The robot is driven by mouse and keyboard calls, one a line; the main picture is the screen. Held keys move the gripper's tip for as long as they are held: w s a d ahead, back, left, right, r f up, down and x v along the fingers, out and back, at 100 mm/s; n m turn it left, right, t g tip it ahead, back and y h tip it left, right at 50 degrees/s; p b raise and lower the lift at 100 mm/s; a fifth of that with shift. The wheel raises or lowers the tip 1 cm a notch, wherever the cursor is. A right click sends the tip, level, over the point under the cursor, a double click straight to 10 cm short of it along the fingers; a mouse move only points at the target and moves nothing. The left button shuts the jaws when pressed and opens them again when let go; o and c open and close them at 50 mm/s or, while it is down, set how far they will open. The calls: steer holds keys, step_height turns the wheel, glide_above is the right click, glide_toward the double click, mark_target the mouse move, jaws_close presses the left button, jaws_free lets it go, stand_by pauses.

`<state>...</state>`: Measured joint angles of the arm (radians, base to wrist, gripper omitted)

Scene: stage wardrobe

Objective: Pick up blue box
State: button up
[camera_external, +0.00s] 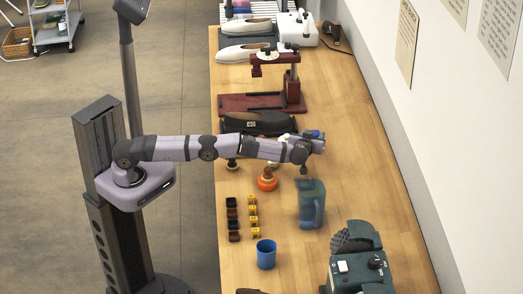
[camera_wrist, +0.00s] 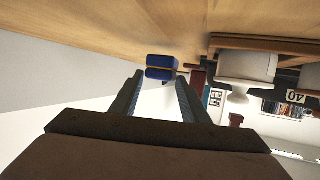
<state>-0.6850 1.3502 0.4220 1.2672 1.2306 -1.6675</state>
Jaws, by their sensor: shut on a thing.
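In the external view a small blue patch (camera_external: 314,134) shows at the end of my arm, above the table. My gripper (camera_external: 310,141) is small there, and its fingers are hard to make out. The wrist view is upside down, with the tabletop at its top.
A blue-grey jug (camera_external: 311,204), a blue cup (camera_external: 266,254), an orange-based object (camera_external: 267,180) and rows of small dark and yellow blocks (camera_external: 252,210) stand nearer. A dark shoe (camera_external: 258,123) and a red stand (camera_external: 275,90) are farther along. The wall borders the table's right side.

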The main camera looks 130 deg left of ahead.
step_height(320, 180, up, 14)
steer(key=p, duration=0.8)
steer(key=shift+f, duration=0.2)
steer(key=shift+r+p, duration=1.25)
steer(key=shift+p, duration=0.25)
steer(key=shift+c, duration=0.2)
